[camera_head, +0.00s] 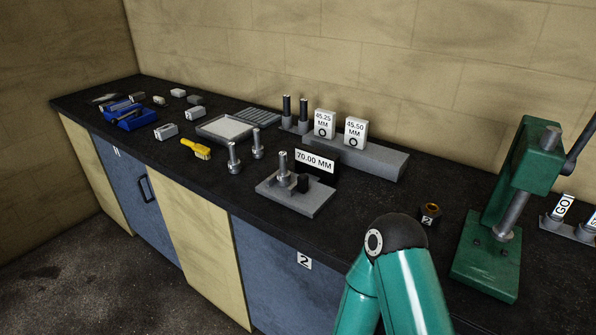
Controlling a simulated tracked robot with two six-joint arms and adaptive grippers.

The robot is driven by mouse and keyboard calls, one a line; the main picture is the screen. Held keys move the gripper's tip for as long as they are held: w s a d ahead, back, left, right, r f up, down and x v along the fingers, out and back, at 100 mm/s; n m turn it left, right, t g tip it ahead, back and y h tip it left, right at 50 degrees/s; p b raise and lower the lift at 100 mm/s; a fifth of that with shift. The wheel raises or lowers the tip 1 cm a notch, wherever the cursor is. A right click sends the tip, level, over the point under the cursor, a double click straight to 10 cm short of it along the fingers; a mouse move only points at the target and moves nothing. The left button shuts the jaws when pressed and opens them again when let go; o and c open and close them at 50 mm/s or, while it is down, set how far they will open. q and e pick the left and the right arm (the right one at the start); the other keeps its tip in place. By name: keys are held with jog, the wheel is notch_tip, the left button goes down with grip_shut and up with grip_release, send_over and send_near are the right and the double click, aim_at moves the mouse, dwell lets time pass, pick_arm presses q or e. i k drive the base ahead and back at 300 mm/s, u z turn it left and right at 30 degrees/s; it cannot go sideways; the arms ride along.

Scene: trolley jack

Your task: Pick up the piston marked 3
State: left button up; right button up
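I cannot make out a piston marked 3 in the head view. A small dark part with a brassy top and a label reading 2 (430,214) sits on the bench right of the middle. Upright metal pieces with round bases stand near the front edge, one at the left (234,160) and one just behind it (257,145). Another upright metal piece (283,167) stands on a grey plate (306,202) before the 70.00 MM sign (315,161). I cannot read a mark on them. Neither gripper is in view.
The dark bench (370,202) runs along the wall. A green press (517,200) stands at the right. A grey block (374,160) carries the 45.25 and 45.50 signs. My teal arm fills the bottom right.

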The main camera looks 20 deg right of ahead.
aim_at(283, 175)
jog(key=i, duration=0.9)
